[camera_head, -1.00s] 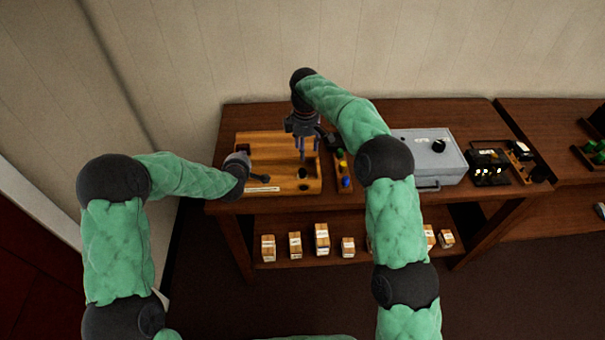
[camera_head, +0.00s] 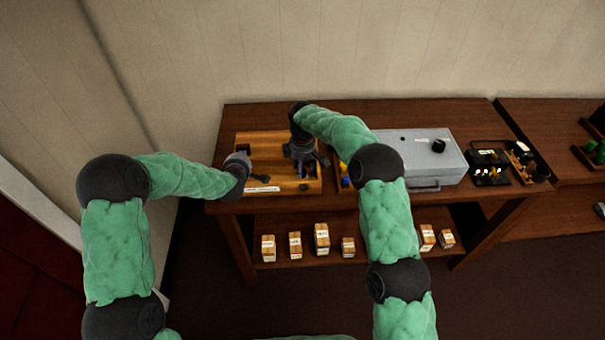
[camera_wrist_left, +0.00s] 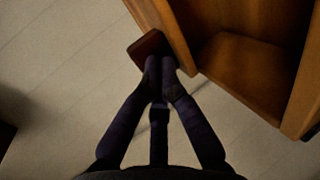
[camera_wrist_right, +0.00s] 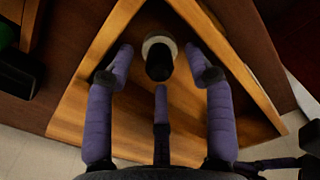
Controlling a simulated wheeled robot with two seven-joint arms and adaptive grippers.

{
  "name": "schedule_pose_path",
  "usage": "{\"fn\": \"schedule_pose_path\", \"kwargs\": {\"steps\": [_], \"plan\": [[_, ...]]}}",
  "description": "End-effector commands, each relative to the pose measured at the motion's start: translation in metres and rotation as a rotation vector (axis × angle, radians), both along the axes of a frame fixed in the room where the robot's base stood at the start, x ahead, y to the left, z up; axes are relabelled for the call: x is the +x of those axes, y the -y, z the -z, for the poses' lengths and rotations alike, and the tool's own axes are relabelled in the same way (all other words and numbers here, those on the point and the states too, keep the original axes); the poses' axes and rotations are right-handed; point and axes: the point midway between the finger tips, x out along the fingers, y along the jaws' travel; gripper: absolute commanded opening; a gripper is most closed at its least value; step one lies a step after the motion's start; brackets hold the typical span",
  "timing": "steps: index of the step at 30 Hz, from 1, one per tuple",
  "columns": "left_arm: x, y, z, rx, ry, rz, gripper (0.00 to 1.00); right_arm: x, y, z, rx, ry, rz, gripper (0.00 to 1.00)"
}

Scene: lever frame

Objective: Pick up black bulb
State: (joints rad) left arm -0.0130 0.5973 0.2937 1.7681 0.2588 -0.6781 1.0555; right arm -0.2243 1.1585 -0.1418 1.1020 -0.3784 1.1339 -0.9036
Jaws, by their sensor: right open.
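The black bulb (camera_wrist_right: 159,62) stands in a pale ring on the wooden tray (camera_wrist_right: 75,112) in the right wrist view. My right gripper (camera_wrist_right: 158,58) is open, with one finger on each side of the bulb and a visible gap to each. In the head view my right gripper (camera_head: 304,178) is low over the right part of the wooden tray (camera_head: 276,143) and hides the bulb.
A grey metal box (camera_head: 425,150) with a black knob stands on the table to the right. Yellow and blue pieces (camera_head: 345,180) sit just right of the tray, partly behind my right arm. A black rack (camera_head: 489,165) is further right. Several small wooden blocks (camera_head: 322,237) stand on the lower shelf.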

Motion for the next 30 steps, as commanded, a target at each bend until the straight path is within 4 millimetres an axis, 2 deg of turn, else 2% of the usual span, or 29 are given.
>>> {"fn": "schedule_pose_path", "kwargs": {"steps": [3,10,11,15,16,26,30], "plan": [[0.0,-0.001,0.0,0.0,0.001,-0.002,0.0,0.0,0.001,0.013,0.0,0.0,0.001,0.54],[0.0,-0.001,0.0,0.0,0.001,-0.001,0.0,0.0,0.0,0.015,0.001,0.001,0.001,0.54],[0.0,-0.001,0.0,0.0,0.001,-0.001,0.0,0.0,0.0,0.015,0.001,0.001,0.001,0.48],[0.0,-0.001,0.0,0.0,0.001,-0.001,0.0,0.0,0.0,0.015,0.001,0.001,0.001,0.09],[0.0,-0.001,0.0,0.0,0.001,-0.001,0.0,0.0,0.0,0.015,0.001,0.001,0.001,0.03],[0.0,-0.001,0.0,0.0,0.001,-0.001,0.0,0.0,0.0,0.014,0.001,0.001,0.001,0.03],[0.0,-0.001,0.0,0.0,0.001,-0.001,0.0,0.001,0.0,0.003,0.001,0.004,0.001,0.03]]}}
